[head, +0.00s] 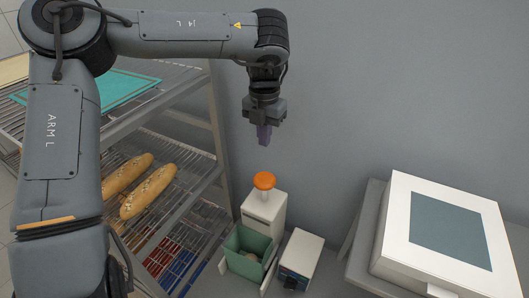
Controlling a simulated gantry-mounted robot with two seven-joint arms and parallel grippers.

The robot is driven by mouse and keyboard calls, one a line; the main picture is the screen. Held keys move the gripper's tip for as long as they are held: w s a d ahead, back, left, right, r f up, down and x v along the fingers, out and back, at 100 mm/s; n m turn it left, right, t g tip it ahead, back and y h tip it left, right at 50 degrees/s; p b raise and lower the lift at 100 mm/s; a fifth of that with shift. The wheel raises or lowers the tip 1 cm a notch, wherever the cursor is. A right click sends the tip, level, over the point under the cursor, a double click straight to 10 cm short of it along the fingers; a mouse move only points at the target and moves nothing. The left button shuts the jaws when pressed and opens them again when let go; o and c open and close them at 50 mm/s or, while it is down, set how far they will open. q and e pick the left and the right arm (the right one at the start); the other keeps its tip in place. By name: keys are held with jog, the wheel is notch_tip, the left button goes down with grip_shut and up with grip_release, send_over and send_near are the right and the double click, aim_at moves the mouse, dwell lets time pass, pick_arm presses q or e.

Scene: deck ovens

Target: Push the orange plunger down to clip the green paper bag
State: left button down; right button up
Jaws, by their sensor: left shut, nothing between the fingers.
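The orange plunger (264,181) stands up on top of a white clipping device (264,208), with its stem showing below the cap. The green paper bag (239,242) stands open at the front of the device, with something pale inside it. My left gripper (264,142) is shut and empty, pointing down above the orange plunger with a gap between them. My right gripper is not in view.
A wire rack with bread loaves (148,192) and a teal mat (115,93) stands at the left. A small white box (300,255) sits right of the bag. A white device with a grey panel (450,229) is at the right. The grey wall is close behind.

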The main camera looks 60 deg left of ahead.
aim_at(264, 179)
pick_arm(q)
notch_tip(264, 179, down, 13)
jog(key=p, duration=0.3)
jog(key=shift+f, duration=0.2)
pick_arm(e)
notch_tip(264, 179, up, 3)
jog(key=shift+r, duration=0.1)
pick_arm(q)
jog(key=shift+a, duration=0.1)
